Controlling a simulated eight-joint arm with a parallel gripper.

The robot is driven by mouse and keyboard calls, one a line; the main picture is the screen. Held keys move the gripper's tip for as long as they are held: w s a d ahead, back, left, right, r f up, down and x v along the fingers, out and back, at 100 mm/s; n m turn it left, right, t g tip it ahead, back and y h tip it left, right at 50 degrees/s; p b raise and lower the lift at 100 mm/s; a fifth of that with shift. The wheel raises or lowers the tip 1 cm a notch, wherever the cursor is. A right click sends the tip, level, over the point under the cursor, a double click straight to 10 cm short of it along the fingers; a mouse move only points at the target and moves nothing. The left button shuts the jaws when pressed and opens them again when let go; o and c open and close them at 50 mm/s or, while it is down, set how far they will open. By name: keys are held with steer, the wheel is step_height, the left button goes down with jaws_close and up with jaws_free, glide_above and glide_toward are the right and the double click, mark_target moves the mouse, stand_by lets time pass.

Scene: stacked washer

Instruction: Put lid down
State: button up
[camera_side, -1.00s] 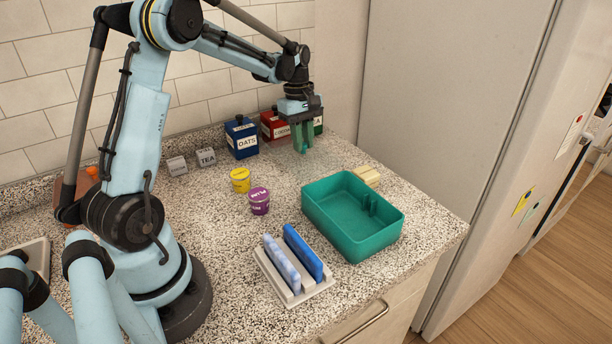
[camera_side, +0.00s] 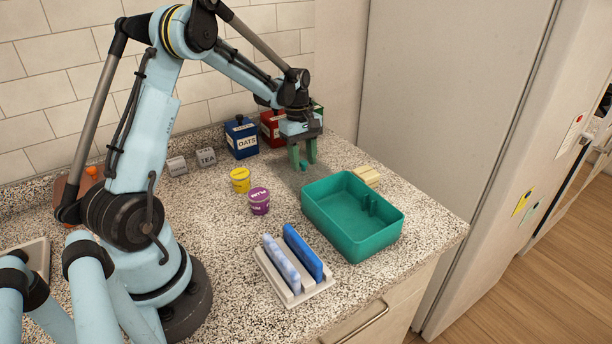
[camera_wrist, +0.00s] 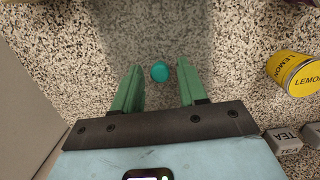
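A round teal knob (camera_wrist: 159,71) shows in the wrist view between the fingers of my gripper (camera_wrist: 160,66), with a gap on each side. A greyish see-through or shaded patch surrounds it; I cannot tell whether this is a clear lid or shadow. In the side view the knob (camera_side: 304,164) is low between the open fingers of my gripper (camera_side: 304,167), close to the counter behind the teal box. The teal box (camera_side: 378,246) is open at the top, with a small upright part inside.
A yellow tub (camera_side: 240,181) and a purple tub (camera_side: 259,202) stand left of the box. A white rack (camera_side: 294,297) holds two blue slabs in front. Canisters, including the blue oats one (camera_side: 241,141), line the wall. A cream block (camera_side: 367,177) sits behind the box.

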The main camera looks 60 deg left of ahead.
steer(key=shift+r, duration=0.1)
step_height(320, 180, up, 12)
steer(key=a, duration=0.1)
steer(key=s+d+r+m+t+y, duration=0.1)
steer(key=s+d+r+m, duration=0.1)
steer(key=d+m, duration=0.25)
steer(key=s+d+r+m+t+y, duration=0.1)
steer(key=s+d+m+t, duration=0.15)
steer(key=d, duration=0.35)
steer(key=s+d+f+m+t, duration=0.1)
steer(key=s+d+m, duration=0.1)
steer(key=d+m, duration=0.1)
steer(key=s+d+f+m+t, duration=0.1)
steer(key=s+d+m, duration=0.1)
steer(key=d+m, duration=0.1)
steer(key=s+d+f+m+t, duration=0.1)
steer(key=s+d+m, duration=0.1)
steer(key=d+m, duration=0.2)
steer(key=shift+s+d+f+m+t+h, duration=0.1)
steer(key=shift+s+m+t+h, duration=0.25)
steer(key=shift+m, duration=0.15)
